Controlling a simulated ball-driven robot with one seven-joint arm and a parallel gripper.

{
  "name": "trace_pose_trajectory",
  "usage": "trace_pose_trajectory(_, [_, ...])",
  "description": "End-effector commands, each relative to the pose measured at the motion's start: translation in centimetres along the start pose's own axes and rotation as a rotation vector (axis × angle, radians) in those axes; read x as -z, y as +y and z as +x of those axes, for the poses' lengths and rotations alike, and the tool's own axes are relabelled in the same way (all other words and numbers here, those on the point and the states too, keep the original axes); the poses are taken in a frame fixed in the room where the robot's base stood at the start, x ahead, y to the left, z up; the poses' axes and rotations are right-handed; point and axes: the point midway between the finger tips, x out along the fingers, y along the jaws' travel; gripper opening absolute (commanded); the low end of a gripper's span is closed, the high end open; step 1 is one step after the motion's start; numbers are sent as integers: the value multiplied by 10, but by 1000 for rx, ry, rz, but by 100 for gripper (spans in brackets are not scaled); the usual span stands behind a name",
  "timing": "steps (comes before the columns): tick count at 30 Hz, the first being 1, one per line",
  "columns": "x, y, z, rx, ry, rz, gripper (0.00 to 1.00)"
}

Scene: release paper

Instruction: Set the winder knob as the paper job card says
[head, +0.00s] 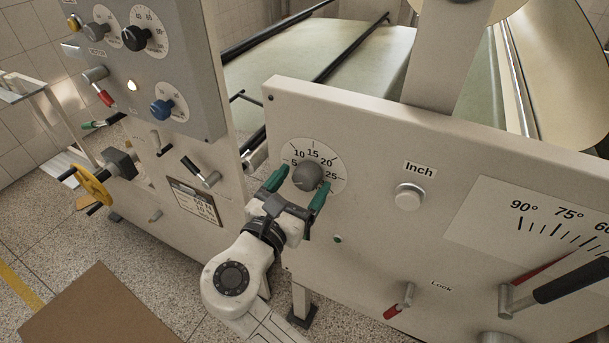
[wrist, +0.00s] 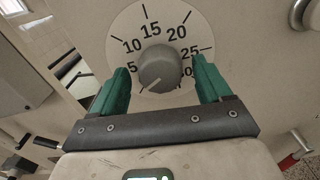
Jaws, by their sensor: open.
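A grey round knob (head: 307,176) sits on a white dial (head: 322,153) on the cream machine panel. In the wrist view the knob (wrist: 158,68) has a pale pointer line aimed at the lower left, below the 5. The dial's numbers rise clockwise through 10, 15, 20 and 25. My gripper (head: 304,177) is open, with one green finger on each side of the knob. In the wrist view the fingers hide parts of the dial's lower edge; I cannot tell if they touch the knob. A card (head: 196,202) hangs on the left machine; its text is too small to read.
An Inch button (head: 409,197) is right of the dial. A Lock lever (head: 403,301) and a black-handled lever (head: 570,280) stick out lower right. The left cabinet has a black knob (head: 136,38), a blue knob (head: 161,109) and a yellow handwheel (head: 92,185).

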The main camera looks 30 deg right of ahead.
Motion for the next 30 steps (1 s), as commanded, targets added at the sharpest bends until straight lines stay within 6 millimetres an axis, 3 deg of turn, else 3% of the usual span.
trace_pose_trajectory(6, [0, 0, 16, 0, 1, 0, 78])
trace_pose_trajectory(15, [0, 0, 17, -1, 1, 0, 77])
trace_pose_trajectory(30, [0, 0, 17, -1, 1, 0, 29])
